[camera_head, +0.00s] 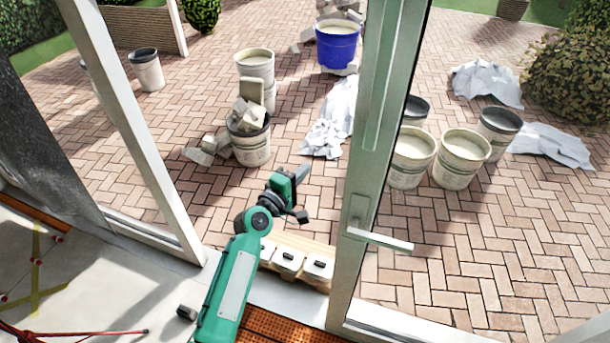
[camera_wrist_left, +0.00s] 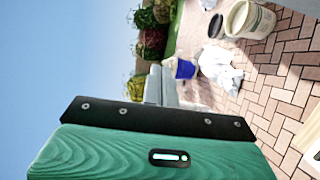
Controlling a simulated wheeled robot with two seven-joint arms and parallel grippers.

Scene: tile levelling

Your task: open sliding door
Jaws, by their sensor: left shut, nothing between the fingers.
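The sliding door (camera_head: 376,130) is a pale-framed glass door with a long lever handle (camera_head: 380,240) on its near stile. A gap stands between this stile and the white post (camera_head: 150,150) on the left. My left gripper (camera_head: 303,172) is shut and empty, left of the stile and handle and apart from the handle in the picture. It appears in the gap, over the brick paving; I cannot tell how far through it reaches. The left wrist view shows a green housing with a black plate, no fingertips and no handle. My right gripper is not in view.
Outside, a rubble bucket (camera_head: 248,140), a blue bucket (camera_head: 337,45) and white crumpled sheets (camera_head: 325,135) lie beyond the gap. Several pale buckets (camera_head: 461,158) stand behind the glass. A wooden piece with white blocks (camera_head: 288,262) lies by the threshold.

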